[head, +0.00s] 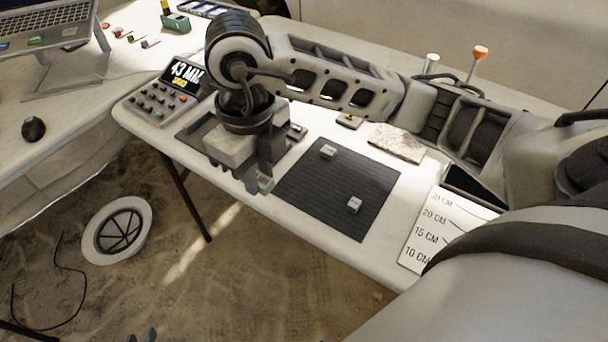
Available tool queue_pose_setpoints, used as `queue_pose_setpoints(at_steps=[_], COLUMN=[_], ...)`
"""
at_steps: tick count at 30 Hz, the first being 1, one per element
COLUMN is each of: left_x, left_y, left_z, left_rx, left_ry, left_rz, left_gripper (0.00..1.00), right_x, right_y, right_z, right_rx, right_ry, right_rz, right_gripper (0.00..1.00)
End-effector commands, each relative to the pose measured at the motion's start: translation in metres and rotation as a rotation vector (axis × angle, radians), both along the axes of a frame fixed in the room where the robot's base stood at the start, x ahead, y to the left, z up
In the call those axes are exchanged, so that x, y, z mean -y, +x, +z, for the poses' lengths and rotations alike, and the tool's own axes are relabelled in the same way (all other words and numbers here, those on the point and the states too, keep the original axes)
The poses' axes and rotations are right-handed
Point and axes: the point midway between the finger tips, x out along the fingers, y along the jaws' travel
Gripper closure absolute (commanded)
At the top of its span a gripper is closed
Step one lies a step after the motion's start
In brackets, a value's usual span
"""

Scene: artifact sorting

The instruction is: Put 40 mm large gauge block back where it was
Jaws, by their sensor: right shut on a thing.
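My right gripper (265,182) comes in from the right and points down near the front edge of the table, left of the dark mat (310,195). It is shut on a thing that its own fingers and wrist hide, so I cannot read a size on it. Two small pale blocks with labels lie on the mat, one near its back (328,152) and one near its front right (354,204); their labels are too small to read. A grey measuring device (190,130) lies partly under my right wrist.
A second table with a laptop (45,30) is at the left.

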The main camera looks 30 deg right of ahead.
Motion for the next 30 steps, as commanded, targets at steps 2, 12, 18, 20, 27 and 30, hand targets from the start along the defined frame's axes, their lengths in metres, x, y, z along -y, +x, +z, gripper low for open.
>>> queue_pose_setpoints(at_steps=[2, 12, 18, 20, 27, 30], left_x=[0.0, 0.001, 0.001, 0.001, 0.001, 0.0], left_y=[0.0, 0.0, -0.002, -0.002, -0.003, -0.003], left_z=[-0.004, 0.004, 0.002, 0.001, 0.001, 0.002], left_rx=[0.001, 0.009, 0.004, 0.002, -0.001, -0.002], left_ry=[-0.002, -0.009, -0.009, -0.009, -0.008, -0.006], left_rz=[-0.001, -0.001, 0.0, 0.0, 0.001, 0.001], left_gripper=[0.78, 0.78, 0.78, 0.78, 0.78, 0.78], right_x=[0.018, 0.087, 0.106, 0.108, 0.117, 0.116], right_y=[0.006, 0.037, 0.047, 0.048, 0.051, 0.051], right_z=[-0.011, -0.056, -0.081, -0.083, -0.102, -0.118], right_rx=[-0.006, -0.008, -0.002, -0.002, -0.005, -0.005], right_ry=[-0.004, -0.005, -0.002, -0.002, -0.001, -0.001], right_rz=[-0.01, -0.004, -0.001, 0.001, 0.001, 0.001], right_gripper=[1.0, 1.0, 1.0, 1.0, 1.0, 1.0])
